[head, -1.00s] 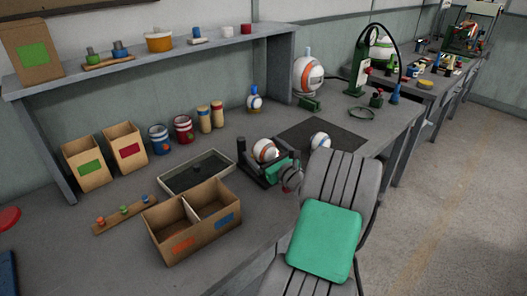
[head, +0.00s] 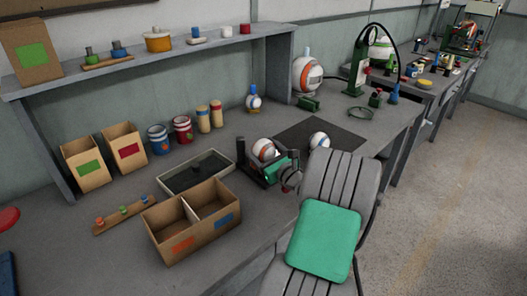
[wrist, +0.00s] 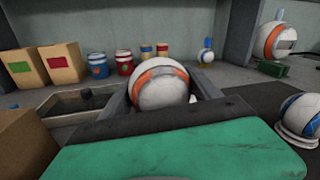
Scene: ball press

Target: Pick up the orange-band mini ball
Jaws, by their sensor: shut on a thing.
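The orange-band mini ball (head: 263,149) is white with an orange stripe. It sits between the dark fingers of my gripper (head: 267,155), near the middle of the bench in the head view. In the wrist view the ball (wrist: 158,92) fills the space between the fingers, with its orange band curving over the top. My gripper is shut on it. The green part of my gripper hides the ball's lower side in the wrist view. I cannot tell whether the ball touches the bench.
A shallow tray (head: 181,184) and a divided cardboard box (head: 172,253) stand to the left. A large orange-band ball (head: 306,74) is behind.

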